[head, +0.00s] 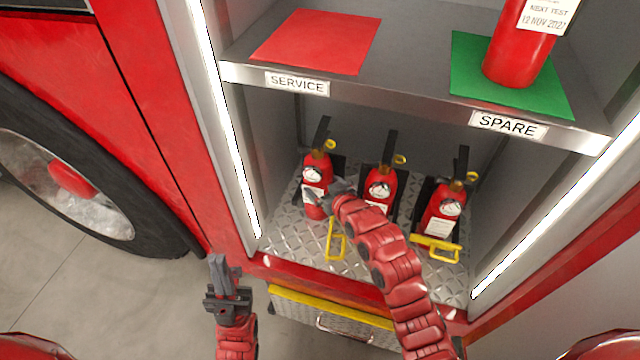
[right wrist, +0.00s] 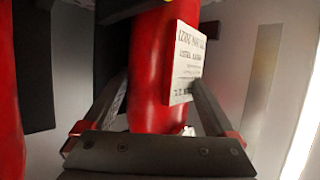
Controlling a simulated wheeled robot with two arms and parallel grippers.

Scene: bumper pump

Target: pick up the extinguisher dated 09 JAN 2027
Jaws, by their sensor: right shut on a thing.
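Three red extinguishers stand in the lower compartment: the left one (head: 316,172), the middle one (head: 379,188) and the right one (head: 440,210). My right gripper (head: 328,196) is shut on the left extinguisher, with its fingers on both sides of the body. The right wrist view shows this red body (right wrist: 158,75) between the fingers and a white tag (right wrist: 187,62) on it. The tag's print appears upside down and is too blurred to read surely. My left gripper (head: 219,264) is empty and looks shut, outside the compartment at the lower left.
A red SERVICE mat (head: 316,42) lies bare on the upper shelf. A red extinguisher (head: 518,50) tagged 12 NOV 2027 stands on the green SPARE mat (head: 475,70). Yellow brackets (head: 336,242) stick out at the compartment front. The shelf edge (head: 400,102) runs above the lower extinguishers.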

